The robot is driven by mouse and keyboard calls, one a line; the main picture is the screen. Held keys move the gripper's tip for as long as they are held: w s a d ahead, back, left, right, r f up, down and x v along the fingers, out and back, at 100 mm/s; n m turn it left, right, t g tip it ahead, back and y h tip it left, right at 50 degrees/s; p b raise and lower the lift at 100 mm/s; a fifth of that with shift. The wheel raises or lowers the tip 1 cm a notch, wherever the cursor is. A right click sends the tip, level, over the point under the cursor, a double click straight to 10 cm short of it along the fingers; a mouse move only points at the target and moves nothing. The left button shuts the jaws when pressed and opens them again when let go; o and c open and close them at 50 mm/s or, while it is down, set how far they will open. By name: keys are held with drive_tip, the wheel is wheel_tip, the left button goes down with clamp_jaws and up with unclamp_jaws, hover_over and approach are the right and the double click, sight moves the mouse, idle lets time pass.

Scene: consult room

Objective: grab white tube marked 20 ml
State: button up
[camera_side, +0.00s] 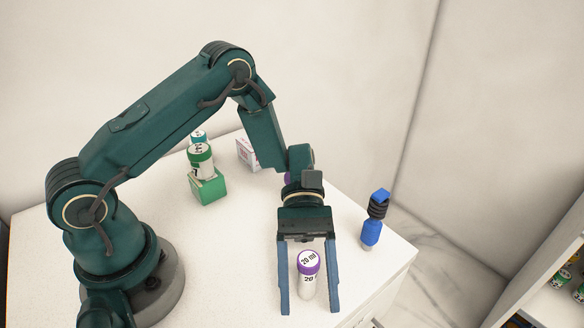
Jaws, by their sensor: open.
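The white tube (308,283) has a purple cap with "20 ml" on its top and "20" on its side. It stands upright near the front right of the white table. My gripper (309,306) is open, and its two blue fingers show on either side of the tube. A gap shows between the tube and each finger. I cannot tell from this one view how high the fingertips are above the table.
A blue bottle (371,232) with a black middle stands near the table's (235,275) right edge. Behind are a green box (208,187), a green-capped white tube (200,162), a teal-capped tube (198,136) and a white box (246,153). A shelf (545,285) stands at far right.

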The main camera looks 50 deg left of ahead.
drive_tip(key=shift+s+d+f, duration=0.1)
drive_tip(key=shift+s+d, duration=0.05)
clamp_jaws()
